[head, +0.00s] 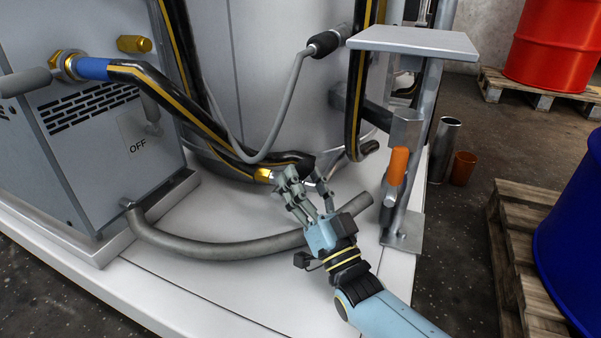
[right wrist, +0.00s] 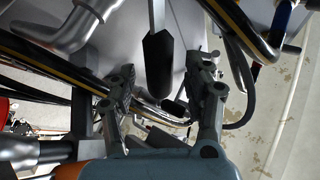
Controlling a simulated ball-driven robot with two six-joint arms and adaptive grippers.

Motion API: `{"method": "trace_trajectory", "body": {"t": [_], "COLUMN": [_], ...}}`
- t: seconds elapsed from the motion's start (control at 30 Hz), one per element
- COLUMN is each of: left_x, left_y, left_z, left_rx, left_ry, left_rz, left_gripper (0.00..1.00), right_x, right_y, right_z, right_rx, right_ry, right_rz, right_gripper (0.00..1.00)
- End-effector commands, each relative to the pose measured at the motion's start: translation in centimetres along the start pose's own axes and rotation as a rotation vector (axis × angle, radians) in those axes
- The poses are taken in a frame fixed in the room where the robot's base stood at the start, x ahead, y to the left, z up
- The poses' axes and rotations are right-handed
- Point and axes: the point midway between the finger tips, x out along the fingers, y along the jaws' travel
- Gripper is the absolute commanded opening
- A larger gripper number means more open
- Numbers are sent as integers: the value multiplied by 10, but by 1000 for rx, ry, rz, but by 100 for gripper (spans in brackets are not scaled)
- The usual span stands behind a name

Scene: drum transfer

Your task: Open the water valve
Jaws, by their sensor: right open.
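My right gripper (head: 304,184) is open and empty over the white platform, in front of the gold end of a black-and-yellow hose (head: 215,130). In the right wrist view its fingers (right wrist: 165,90) stand apart, with a black grip-shaped part (right wrist: 158,65) in line with the gap, seemingly beyond it. An orange handle (head: 398,166) hangs on a metal post to the right of the gripper, apart from it. A grey lever (head: 149,112) hangs beside the OFF label (head: 138,145) on the grey cabinet. I cannot tell which part is the water valve. My left gripper is not in view.
A grey curved pipe (head: 220,248) runs across the white platform (head: 190,290) beside my right arm. A metal shelf (head: 412,41) tops the post.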

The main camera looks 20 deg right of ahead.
Motion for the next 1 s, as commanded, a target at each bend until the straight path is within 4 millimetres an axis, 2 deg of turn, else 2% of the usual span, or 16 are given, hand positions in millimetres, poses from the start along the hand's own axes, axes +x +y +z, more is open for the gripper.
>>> {"method": "trace_trajectory", "body": {"t": [0.2, 0.43, 0.6, 0.83, 1.0], "left_x": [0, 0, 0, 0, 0], "left_y": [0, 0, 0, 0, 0], "left_z": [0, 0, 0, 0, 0], "left_rx": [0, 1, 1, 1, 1], "left_ry": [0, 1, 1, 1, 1], "left_rz": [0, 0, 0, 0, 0], "left_gripper": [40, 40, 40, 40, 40], "right_x": [-51, -91, -101, -102, -101], "right_y": [0, 0, 0, 0, -2], "right_z": [1, 1, 1, 0, -8], "right_rx": [1, 0, -1, -1, -18], "right_ry": [-5, -4, -2, -1, 10], "right_rz": [2, 1, 0, 0, -8], "right_gripper": [51, 51, 51, 51, 30]}}
